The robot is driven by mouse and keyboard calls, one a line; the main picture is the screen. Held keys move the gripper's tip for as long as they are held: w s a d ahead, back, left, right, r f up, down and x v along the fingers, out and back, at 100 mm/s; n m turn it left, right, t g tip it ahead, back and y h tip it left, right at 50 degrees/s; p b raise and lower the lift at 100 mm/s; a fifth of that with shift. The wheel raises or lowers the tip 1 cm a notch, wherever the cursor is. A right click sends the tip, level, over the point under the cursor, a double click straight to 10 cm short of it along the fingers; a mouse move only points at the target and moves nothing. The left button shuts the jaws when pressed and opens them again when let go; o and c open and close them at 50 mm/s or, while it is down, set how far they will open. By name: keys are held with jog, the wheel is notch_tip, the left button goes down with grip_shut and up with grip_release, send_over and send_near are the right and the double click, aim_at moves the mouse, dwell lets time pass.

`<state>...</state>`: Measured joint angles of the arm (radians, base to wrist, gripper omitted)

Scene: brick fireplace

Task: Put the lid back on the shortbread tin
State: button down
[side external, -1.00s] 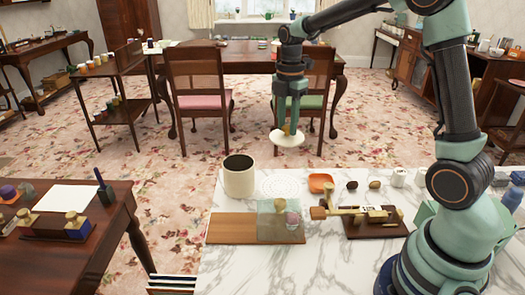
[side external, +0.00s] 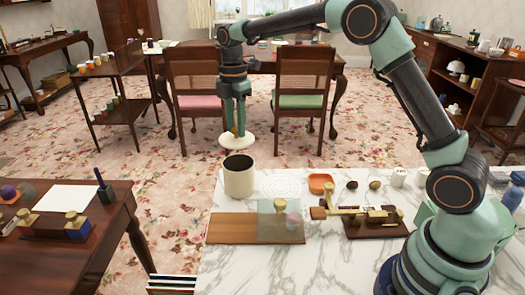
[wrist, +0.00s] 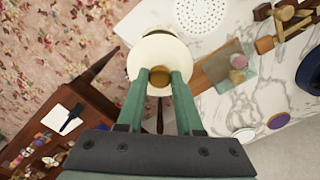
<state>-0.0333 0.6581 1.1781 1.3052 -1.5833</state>
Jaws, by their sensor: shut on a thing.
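The lid (side external: 236,142) is a flat cream disc with a brownish knob. My gripper (side external: 237,130) is shut on the knob and holds the lid roughly level in the air. The tin (side external: 239,180) is a cream cylinder with an open, dark top, upright at the back left of the marble counter. In the side view the lid is above the tin's mouth, with a small gap between them. In the wrist view the lid (wrist: 155,55) fills the space before my fingertips (wrist: 160,77) and hides most of what lies behind it.
On the marble counter (side external: 330,262), a wooden board (side external: 230,228) with a clear square plate (side external: 275,222) lies in front of the tin. A white perforated disc (side external: 281,185), an orange dish (side external: 321,183) and a brass device (side external: 372,215) are to the right.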

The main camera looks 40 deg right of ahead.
aim_at(237, 138)
jog(key=shift+f, duration=3.05)
jog(key=shift+f, duration=0.15)
jog(key=shift+c, duration=2.4)
grip_release()
jog(key=o, duration=0.5)
jog(key=shift+r, duration=3.5)
